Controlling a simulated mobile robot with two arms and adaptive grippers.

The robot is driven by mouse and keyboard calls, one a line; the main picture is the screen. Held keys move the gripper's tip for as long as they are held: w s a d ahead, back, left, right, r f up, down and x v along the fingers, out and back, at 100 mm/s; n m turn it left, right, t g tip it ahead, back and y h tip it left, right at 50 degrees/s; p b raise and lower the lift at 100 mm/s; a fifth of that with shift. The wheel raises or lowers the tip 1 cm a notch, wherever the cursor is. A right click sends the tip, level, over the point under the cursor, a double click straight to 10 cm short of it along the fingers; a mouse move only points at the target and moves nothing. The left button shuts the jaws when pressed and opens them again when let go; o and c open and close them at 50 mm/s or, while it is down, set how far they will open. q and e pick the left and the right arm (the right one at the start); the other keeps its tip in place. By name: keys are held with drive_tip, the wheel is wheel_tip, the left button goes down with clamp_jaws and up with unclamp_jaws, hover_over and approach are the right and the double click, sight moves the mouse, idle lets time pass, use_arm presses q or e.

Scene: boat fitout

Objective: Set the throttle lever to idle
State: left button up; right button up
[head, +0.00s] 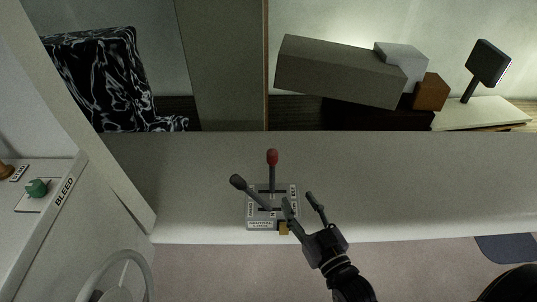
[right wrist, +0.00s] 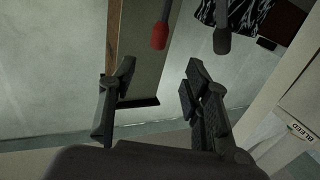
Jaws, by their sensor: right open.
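A grey lever unit (head: 258,223) stands near the front edge of the counter, with a "NEUTRAL LOCK" label on its front. It has a red-knobbed lever (head: 272,158) standing nearly upright and a dark-knobbed lever (head: 238,182) leaning to the left. I cannot tell from the labels which is the throttle. My right gripper (head: 297,197) is open and empty, at the right front of the unit. In the right wrist view the red knob (right wrist: 159,36) shows beyond the open fingers, and the dark knob (right wrist: 222,41) is right of it. My left gripper is not in view.
A small yellowish tab (head: 284,228) sits at the unit's front right. A side panel at left has a green knob (head: 37,187) marked "BLEED", with a wheel (head: 113,268) below. The counter (head: 400,180) is clear on the right. Boxes (head: 340,72) stand behind it.

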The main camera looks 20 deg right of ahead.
sight(275, 162)
drive_tip(key=w+p, duration=0.1)
drive_tip(key=w, duration=0.4)
drive_tip(key=w+a+p, duration=0.1)
drive_tip(key=w, duration=0.5)
drive_tip(key=w+a+p, duration=0.1)
drive_tip(key=w, duration=0.5)
drive_tip(key=shift+s, duration=0.1)
drive_tip(key=shift+d, duration=0.1)
clamp_jaws()
